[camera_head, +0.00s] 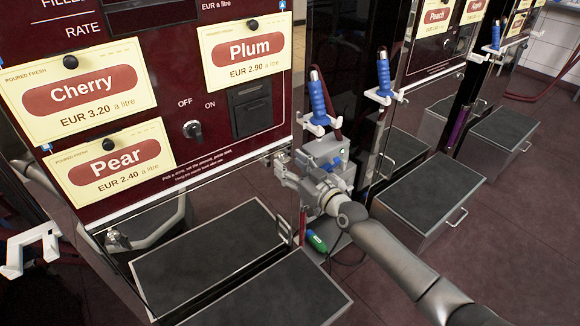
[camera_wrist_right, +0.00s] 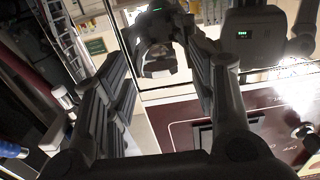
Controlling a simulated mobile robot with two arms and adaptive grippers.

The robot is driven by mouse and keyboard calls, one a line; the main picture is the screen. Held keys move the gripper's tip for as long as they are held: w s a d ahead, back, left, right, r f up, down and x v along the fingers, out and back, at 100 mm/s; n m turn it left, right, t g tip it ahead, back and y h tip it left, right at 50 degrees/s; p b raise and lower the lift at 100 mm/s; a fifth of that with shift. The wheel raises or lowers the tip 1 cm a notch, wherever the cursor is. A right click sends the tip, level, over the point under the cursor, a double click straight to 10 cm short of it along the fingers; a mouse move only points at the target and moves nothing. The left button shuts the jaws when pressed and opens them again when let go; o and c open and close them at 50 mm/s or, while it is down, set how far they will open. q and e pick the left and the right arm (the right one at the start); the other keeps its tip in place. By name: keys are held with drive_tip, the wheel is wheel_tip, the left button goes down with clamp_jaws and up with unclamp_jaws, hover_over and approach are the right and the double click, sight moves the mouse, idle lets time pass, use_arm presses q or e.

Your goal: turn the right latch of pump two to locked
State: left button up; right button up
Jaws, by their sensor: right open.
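My right gripper (camera_head: 284,168) is at the lower right corner of the dark red pump front (camera_head: 225,112) in the head view. Its fingers point left toward the edge of the panel. In the right wrist view the gripper (camera_wrist_right: 155,52) has its two fingers spread apart, with a shiny glass surface beyond that shows a mirror image of the gripper. The right latch cannot be made out; the gripper may hide it. No pump number is readable. My left gripper cannot be picked out.
An OFF/ON key switch (camera_head: 192,130) and a dark recessed tray (camera_head: 250,106) sit on the panel. Blue-handled nozzles (camera_head: 318,97) hang to the right of the panel. Grey-topped boxes (camera_head: 428,190) stand on the floor. A white bracket (camera_head: 45,240) juts in at left.

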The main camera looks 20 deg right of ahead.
drive_tip(key=shift+w+a, duration=0.1)
drive_tip(key=shift+w, duration=0.2)
drive_tip(key=shift+c, duration=0.2)
drive_tip(key=c, duration=1)
